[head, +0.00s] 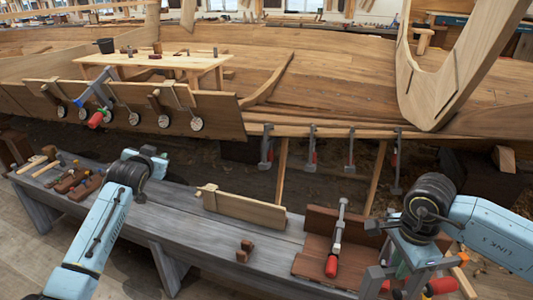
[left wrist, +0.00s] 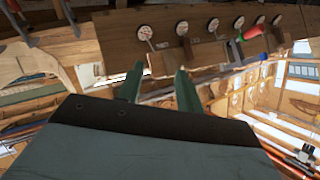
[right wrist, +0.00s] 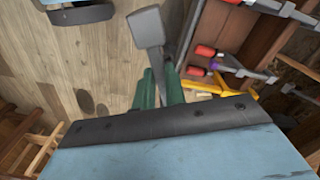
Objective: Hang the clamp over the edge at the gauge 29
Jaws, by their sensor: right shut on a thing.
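My right gripper (head: 403,268) is low at the right, over the bench's right end. It is shut on a clamp, whose grey metal head (right wrist: 147,27) stands out beyond the fingers (right wrist: 160,88) in the right wrist view. A red handle (head: 440,286) shows beside that gripper in the head view. My left gripper (head: 156,158) is above the bench's left part. Its fingers (left wrist: 158,88) are apart and empty in the left wrist view. Several round gauges (head: 134,118) line the hull plank (head: 225,122) at the left; their numbers are too small to read.
Several clamps (head: 311,150) hang on the hull edge, and a red-handled one (head: 95,118) sits among the gauges. Another clamp (head: 338,240) rests at a brown wooden box (head: 310,262) on the grey bench (head: 160,215). A plank piece (head: 245,208) stands mid-bench.

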